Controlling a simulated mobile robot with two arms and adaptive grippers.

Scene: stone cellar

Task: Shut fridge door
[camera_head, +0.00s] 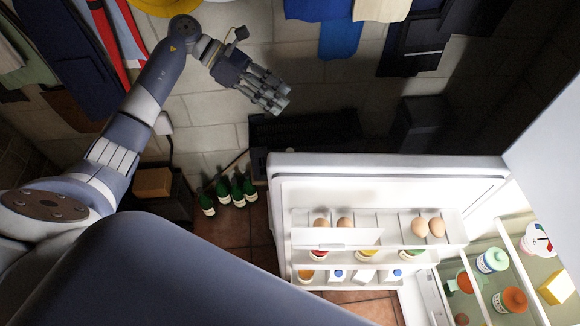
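The white fridge door (390,168) stands wide open in the middle right, its inner side facing me. Its racks hold brown eggs (428,227), jars and small cartons. The lit fridge interior (462,268) shows at the lower right, with jars and a yellow block on its shelves. My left gripper (276,98) is in the air beyond the door's upper left corner, apart from it, and holds nothing that I can see. Its fingers lie close together, but whether they are shut is unclear. My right gripper is not in view.
Several green bottles (230,191) stand on the tiled floor left of the door. A small box (152,183) sits by the wall. Clothes (340,38) hang on the stone wall. A dark bench-like object (305,130) stands behind the door.

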